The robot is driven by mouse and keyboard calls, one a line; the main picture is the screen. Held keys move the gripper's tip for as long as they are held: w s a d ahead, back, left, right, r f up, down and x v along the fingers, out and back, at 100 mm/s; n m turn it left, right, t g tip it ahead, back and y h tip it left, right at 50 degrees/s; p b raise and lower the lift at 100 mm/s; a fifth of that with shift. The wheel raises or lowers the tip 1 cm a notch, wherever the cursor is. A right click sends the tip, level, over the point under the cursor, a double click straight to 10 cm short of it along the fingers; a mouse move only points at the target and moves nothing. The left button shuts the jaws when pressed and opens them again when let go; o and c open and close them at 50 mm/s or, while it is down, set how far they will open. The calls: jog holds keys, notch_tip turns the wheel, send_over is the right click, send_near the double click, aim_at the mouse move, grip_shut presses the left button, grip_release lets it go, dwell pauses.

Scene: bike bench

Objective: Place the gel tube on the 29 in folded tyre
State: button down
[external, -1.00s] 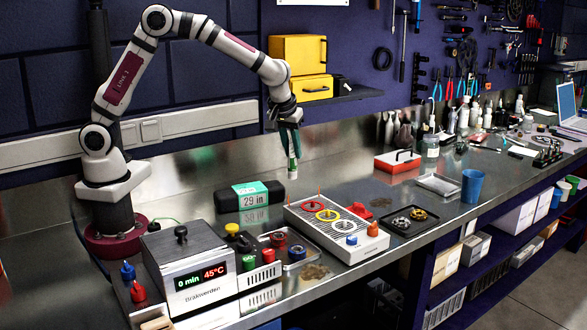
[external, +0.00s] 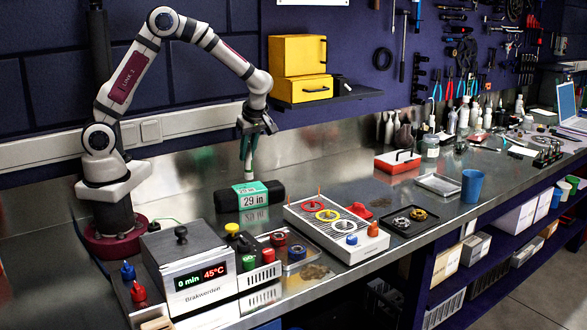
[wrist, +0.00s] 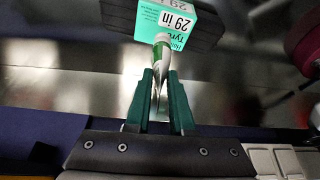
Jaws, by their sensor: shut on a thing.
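The gel tube (external: 248,165) is white with a green band. My gripper (external: 249,147) is shut on it and holds it upright over the folded tyre. In the wrist view the gel tube (wrist: 161,52) sits between the green fingers of my gripper (wrist: 161,85), its far end overlapping the tyre's label. The 29 in folded tyre (external: 226,200) is a black roll with a teal and white label, lying on the bench; it also shows in the wrist view (wrist: 118,15). The tube's lower end is at or just above the tyre's top; I cannot tell whether they touch.
A white tray with coloured rings (external: 335,232) stands right of the tyre. The heating box (external: 185,262) with a lit display is in front. Small coloured jars (external: 279,239) stand between them. A yellow box (external: 298,55) sits on the wall shelf behind.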

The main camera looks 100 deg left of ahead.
jog(key=shift+f, duration=1.35)
jog(key=c, duration=0.8)
grip_release()
jog(key=shift+f, duration=0.1)
jog(key=v, duration=1.2)
jog(key=s+d+r+m+t, duration=0.1)
jog(key=s+d+r+m, duration=0.15)
jog(key=d+m, duration=0.4)
jog(key=s+d+r+m+t, duration=0.1)
jog(key=s+d+m, duration=0.3)
jog(key=d+m, duration=0.3)
jog(key=s+d+f+m, duration=0.1)
jog(key=s+d+m, duration=0.1)
jog(key=s+m, duration=0.2)
jog(key=s+d+f+m+h, duration=0.1)
jog(key=s+d+m, duration=0.2)
jog(key=m, duration=0.5)
jog(key=s+d+f+m+t, duration=0.1)
jog(key=s+d+m, duration=0.2)
jog(key=m, duration=0.4)
jog(key=shift+s+f+h, duration=0.25)
jog(key=shift+s+h, duration=0.05)
jog(key=shift+s, duration=0.5)
